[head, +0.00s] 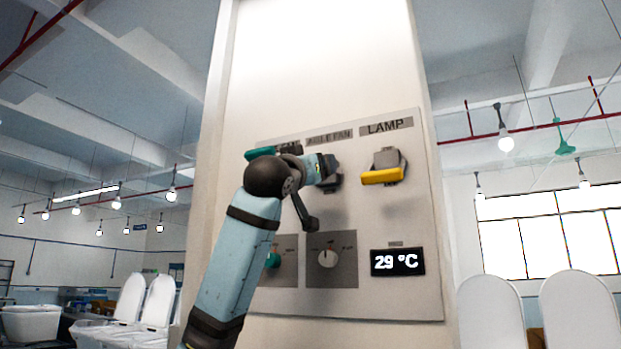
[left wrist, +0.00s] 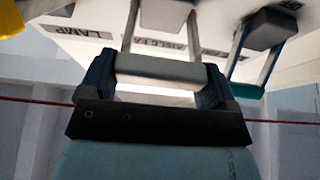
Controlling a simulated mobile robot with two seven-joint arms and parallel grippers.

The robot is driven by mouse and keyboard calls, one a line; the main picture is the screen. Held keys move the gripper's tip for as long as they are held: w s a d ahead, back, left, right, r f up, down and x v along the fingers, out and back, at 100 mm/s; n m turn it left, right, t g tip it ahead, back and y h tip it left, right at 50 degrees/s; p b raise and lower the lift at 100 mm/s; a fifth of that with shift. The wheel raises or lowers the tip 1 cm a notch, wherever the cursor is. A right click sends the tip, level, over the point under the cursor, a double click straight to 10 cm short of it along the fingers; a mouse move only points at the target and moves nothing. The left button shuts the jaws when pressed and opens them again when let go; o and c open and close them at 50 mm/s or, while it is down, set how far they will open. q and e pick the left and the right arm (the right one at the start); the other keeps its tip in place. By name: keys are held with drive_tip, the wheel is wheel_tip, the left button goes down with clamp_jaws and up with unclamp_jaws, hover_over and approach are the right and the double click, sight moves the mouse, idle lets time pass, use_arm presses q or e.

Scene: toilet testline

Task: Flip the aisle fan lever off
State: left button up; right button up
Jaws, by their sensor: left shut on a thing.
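The aisle fan lever is under the grey "AISLE FAN" label (head: 329,136), in the middle of three levers on the panel. My left gripper (head: 328,170) is at this lever and hides most of it in the head view. In the left wrist view, the pale grey bar of the aisle fan lever (left wrist: 160,70) lies between the two blue fingers of my left gripper (left wrist: 155,88), which is shut on it. Two thin side arms run from the bar to the panel. Whether the lever is up or down is hard to tell. My right gripper is not in view.
A yellow lamp lever (head: 383,176) is close on the right, under the "LAMP" label. A green lever (head: 262,153) is close on the left, partly hidden by my arm. Below are a white dial (head: 328,258), a green dial (head: 273,260) and a "29 °C" display (head: 397,262).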

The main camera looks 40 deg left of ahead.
use_arm(q)
drive_tip(key=shift+w+f+t+b, duration=0.2)
drive_tip(key=shift+f+t+b, duration=0.65)
drive_tip(key=shift+f, duration=0.2)
drive_tip(key=t+b, duration=0.1)
drive_tip(key=f+t+y+b, duration=0.1)
drive_tip(key=shift+w+a+f+t, duration=0.15)
drive_tip(key=shift+w+t, duration=0.2)
drive_tip(key=shift+w, duration=0.05)
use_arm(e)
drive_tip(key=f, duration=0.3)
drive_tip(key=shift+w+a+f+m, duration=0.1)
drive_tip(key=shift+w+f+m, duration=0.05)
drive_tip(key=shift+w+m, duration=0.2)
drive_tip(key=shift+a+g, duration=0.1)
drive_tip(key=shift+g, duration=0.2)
use_arm(q)
drive_tip(key=o, duration=1.1)
drive_tip(key=b+v, duration=0.3)
drive_tip(key=v, duration=1)
drive_tip(key=shift+s+f, duration=0.25)
drive_tip(key=shift+f, duration=0.05)
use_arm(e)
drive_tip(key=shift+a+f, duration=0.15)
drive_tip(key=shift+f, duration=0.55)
